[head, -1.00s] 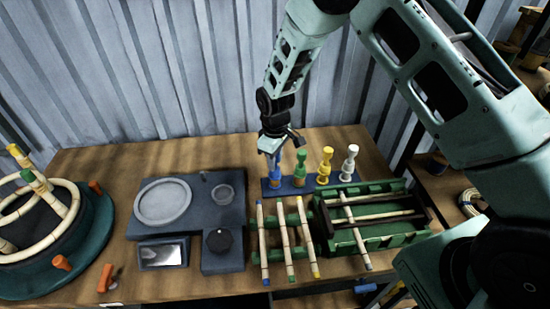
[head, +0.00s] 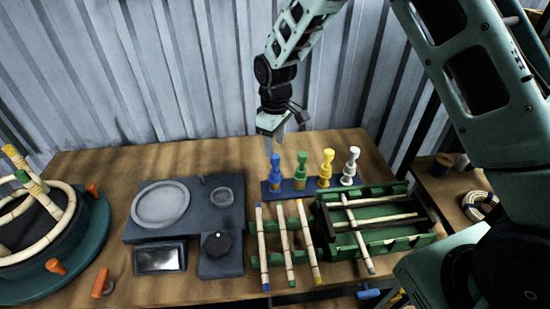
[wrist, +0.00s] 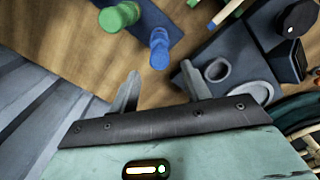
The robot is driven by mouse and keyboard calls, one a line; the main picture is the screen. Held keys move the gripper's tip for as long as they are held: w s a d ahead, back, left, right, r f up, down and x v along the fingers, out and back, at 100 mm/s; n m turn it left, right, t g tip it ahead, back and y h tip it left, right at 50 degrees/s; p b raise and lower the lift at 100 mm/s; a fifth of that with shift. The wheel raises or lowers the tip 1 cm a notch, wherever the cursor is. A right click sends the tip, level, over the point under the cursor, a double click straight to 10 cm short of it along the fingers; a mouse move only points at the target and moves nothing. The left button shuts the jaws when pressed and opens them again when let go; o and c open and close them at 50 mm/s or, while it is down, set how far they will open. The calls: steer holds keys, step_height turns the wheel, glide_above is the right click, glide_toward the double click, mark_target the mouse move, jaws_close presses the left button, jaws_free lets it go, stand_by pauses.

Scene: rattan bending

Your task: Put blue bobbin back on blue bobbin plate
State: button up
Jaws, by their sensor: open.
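The blue bobbin (head: 275,173) stands upright at the left end of a dark blue plate (head: 312,186), in a row with green, yellow and white bobbins. My gripper (head: 275,143) is open and empty above the blue bobbin, apart from it. In the wrist view my gripper (wrist: 160,90) shows two spread fingers with nothing between them. The blue bobbin (wrist: 159,45) shows just beyond the fingertips there, on the plate (wrist: 150,22).
The green bobbin (head: 302,166), yellow bobbin (head: 326,168) and white bobbin (head: 350,167) stand close by on the right. A scale-like device (head: 225,212) lies left. Rattan sticks (head: 284,240) and a green rack (head: 398,240) are in front. A corrugated wall rises behind.

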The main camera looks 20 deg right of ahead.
step_height(320, 180, up, 4)
steer(key=shift+f+b, duration=0.15)
steer(key=shift+b, duration=0.15)
steer(key=s+a+r+y, duration=0.1)
steer(key=s+a+r, duration=0.25)
steer(key=s, duration=0.35)
steer(key=s+a+r, duration=0.3)
steer(key=s+r, duration=0.1)
steer(key=s, duration=0.3)
steer(key=s+d+r, duration=0.1)
steer(key=s+r, duration=0.1)
steer(key=s, duration=1.7)
steer(key=shift+s+d+r+m, duration=0.15)
steer(key=shift+s+d+m, duration=0.1)
steer(key=shift+m, duration=0.15)
steer(key=shift+f+b, duration=0.4)
steer(key=shift+b, duration=0.05)
steer(key=shift+w+r, duration=0.1)
steer(key=shift+r, duration=0.05)
steer(key=shift+c, duration=0.4)
